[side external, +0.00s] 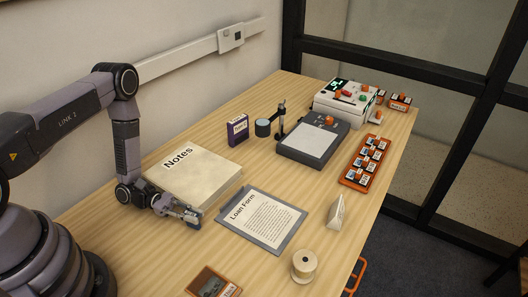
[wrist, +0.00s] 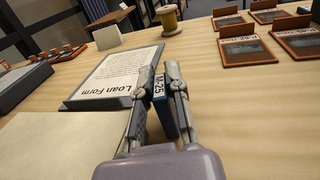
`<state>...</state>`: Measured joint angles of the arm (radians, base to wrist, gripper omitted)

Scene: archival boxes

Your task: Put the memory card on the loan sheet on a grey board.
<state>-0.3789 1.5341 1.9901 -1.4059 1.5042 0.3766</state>
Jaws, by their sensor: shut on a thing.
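The card stands on edge between the fingers. The loan sheet (wrist: 118,72), headed "Loan Form", lies on a grey board (wrist: 72,103) on the table, just ahead and left of the fingers in the wrist view. In the side view, my gripper (side external: 191,215) is low beside the left edge of the grey board (side external: 262,247) with the loan sheet (side external: 263,218).
A thick "Notes" block (side external: 190,178) lies close to my gripper. A spool (side external: 304,266), a white folded card (side external: 336,211) and a framed plaque (side external: 213,284) stand near the front edge. A grey device (side external: 313,142) and an orange rack (side external: 365,162) are farther back.

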